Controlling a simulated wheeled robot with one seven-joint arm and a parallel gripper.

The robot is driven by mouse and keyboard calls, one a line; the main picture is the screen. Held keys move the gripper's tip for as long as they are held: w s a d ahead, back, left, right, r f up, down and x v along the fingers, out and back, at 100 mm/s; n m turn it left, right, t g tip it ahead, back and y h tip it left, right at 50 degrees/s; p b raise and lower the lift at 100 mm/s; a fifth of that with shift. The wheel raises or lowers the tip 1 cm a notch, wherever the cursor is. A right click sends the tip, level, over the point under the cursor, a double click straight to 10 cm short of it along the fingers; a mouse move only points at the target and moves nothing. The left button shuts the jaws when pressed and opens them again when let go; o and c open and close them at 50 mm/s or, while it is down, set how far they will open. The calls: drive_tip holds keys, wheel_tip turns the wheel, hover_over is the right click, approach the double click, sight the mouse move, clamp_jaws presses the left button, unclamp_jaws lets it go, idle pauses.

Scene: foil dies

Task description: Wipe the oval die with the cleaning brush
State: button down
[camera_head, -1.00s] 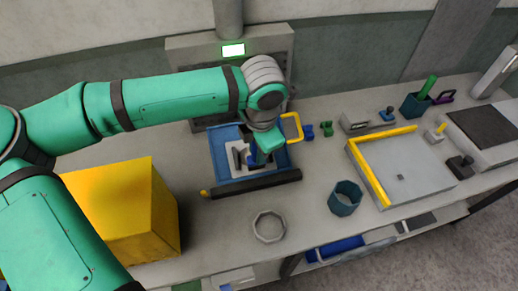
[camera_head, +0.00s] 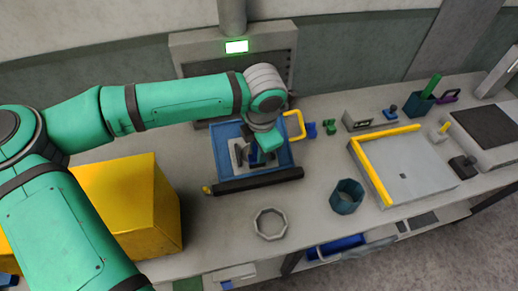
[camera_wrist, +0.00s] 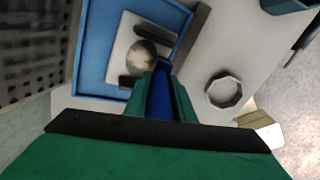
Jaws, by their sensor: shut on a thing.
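The oval die (camera_wrist: 145,54) is a mottled grey-brown oval on a pale plate (camera_wrist: 124,42) inside a blue tray (camera_wrist: 91,60), between two dark bars. In the head view the tray (camera_head: 222,135) stands before a grey machine, and my arm partly covers the plate. My gripper (camera_wrist: 165,76) is shut on a blue piece (camera_wrist: 160,98), seemingly the handle of the cleaning brush. It points down over the tray, close beside the die in the wrist view. The brush's bristles are hidden, so I cannot tell whether they touch the die. The gripper body (camera_head: 265,138) shows over the tray.
A dark bar (camera_head: 258,181) runs along the tray's front edge. A yellow box (camera_head: 130,205) stands left, a pale ring (camera_head: 270,223) and a teal cup (camera_head: 346,196) in front. A grey board with yellow edges (camera_head: 405,170) lies right. Some bench is bare between them.

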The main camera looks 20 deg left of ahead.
drive_tip(key=shift+w+a+f, duration=0.25)
drive_tip(key=shift+w+f, duration=0.1)
drive_tip(key=shift+f, duration=0.35)
idle(0.6)
drive_tip(key=w+a+r, duration=0.3)
drive_tip(key=w, duration=0.2)
drive_tip(key=shift+w+a+r, duration=0.2)
drive_tip(key=shift+a+r, duration=0.15)
idle(0.5)
drive_tip(key=shift+s+d+f, duration=0.6)
drive_tip(key=shift+s+f, duration=0.05)
drive_tip(key=shift+s, duration=0.3)
drive_tip(key=shift+s+d+f, duration=0.6)
drive_tip(key=shift+s+d, duration=0.05)
drive_tip(key=shift+s, duration=0.25)
drive_tip(key=shift+s+d+f, duration=0.6)
drive_tip(key=shift+s+f, duration=0.05)
drive_tip(key=shift+s, duration=0.3)
drive_tip(key=shift+r, duration=0.15)
drive_tip(key=shift+s+d+r, duration=0.3)
drive_tip(key=shift+s+r, duration=0.1)
drive_tip(key=shift+r, duration=0.45)
drive_tip(key=shift+s+d+r, duration=0.25)
drive_tip(key=shift+s+r, duration=0.1)
drive_tip(key=shift+r, duration=0.5)
drive_tip(key=shift+s+d+r, duration=0.3)
drive_tip(key=shift+s+r, duration=0.1)
drive_tip(key=shift+r, duration=0.45)
drive_tip(key=shift+r, duration=0.1)
